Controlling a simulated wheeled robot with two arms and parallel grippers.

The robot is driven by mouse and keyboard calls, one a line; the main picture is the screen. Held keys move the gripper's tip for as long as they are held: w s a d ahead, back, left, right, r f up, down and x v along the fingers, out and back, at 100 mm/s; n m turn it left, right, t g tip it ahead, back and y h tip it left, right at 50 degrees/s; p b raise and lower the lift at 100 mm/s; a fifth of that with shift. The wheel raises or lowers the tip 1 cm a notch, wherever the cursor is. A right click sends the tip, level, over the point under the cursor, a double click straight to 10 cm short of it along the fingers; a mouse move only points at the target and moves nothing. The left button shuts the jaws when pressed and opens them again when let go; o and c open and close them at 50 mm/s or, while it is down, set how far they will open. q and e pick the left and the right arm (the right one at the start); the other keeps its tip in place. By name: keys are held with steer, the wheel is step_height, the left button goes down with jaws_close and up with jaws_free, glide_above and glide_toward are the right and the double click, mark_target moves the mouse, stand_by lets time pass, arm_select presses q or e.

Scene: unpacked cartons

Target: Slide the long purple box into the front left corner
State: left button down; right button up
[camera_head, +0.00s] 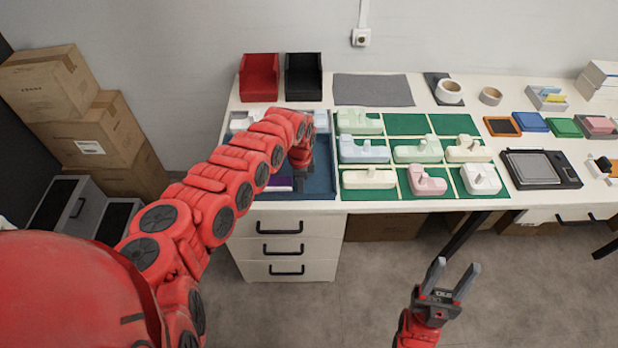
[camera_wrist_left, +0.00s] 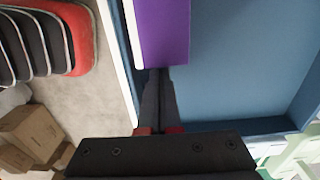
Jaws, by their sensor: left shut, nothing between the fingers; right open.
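The long purple box (camera_head: 278,184) lies in the blue tray (camera_head: 320,176) near its front edge; my left arm hides part of it in the head view. In the left wrist view the purple box (camera_wrist_left: 165,35) lies along the tray's wall, beside the bare blue floor (camera_wrist_left: 235,65). My left gripper (camera_head: 301,178) is inside the tray, shut and empty. Its fingertips (camera_wrist_left: 158,72) are at the end of the box; I cannot tell whether they touch it. My right gripper (camera_head: 456,270) is open and empty, above the floor in front of the table.
A green mat (camera_head: 405,124) with several pale blocks adjoins the tray on the right. A red bin (camera_head: 259,77) and a black bin (camera_head: 303,77) stand behind it. White items (camera_head: 243,119) sit at the tray's back left. Cartons (camera_head: 95,145) are stacked at the left.

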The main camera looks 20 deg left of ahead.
mark_target(275, 186)
arm_select(q)
steer(key=shift+s+a, duration=0.1)
steer(key=shift+a, duration=0.45)
steer(key=shift+a+r+p, duration=0.1)
steer(key=shift+a+p, duration=0.2)
steer(key=s+a, duration=0.1)
steer(key=a, duration=0.2)
steer(key=s+a+p, duration=0.1)
steer(key=a, duration=0.3)
steer(key=s+a+p, duration=0.1)
steer(key=a, duration=0.2)
steer(key=shift+s+a, duration=0.15)
steer(key=shift+a, duration=0.5)
steer(key=shift+d, duration=0.1)
